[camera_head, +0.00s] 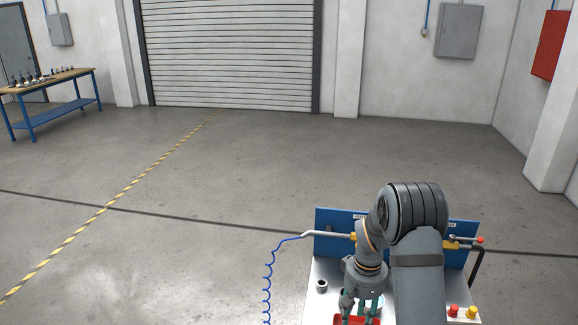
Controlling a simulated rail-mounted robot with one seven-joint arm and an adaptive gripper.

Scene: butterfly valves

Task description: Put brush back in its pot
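My gripper (359,308) points down over the bench at the bottom edge of the picture. Its two fingers show side by side, but their tips are too small and too near the picture's edge to tell whether they are open or shut. A small dark cylinder with an open top (321,286) stands on the light bench top to the left of my gripper. It may be the pot, and I see no brush in it. I cannot make out the brush anywhere. My arm hides much of the bench's middle and right.
A red tray (344,321) lies under my gripper, cut off by the bottom edge. A blue panel (326,245) with pipe fittings stands at the bench's back. A coiled blue hose (268,283) hangs left. Red (453,310) and yellow (472,312) buttons sit right.

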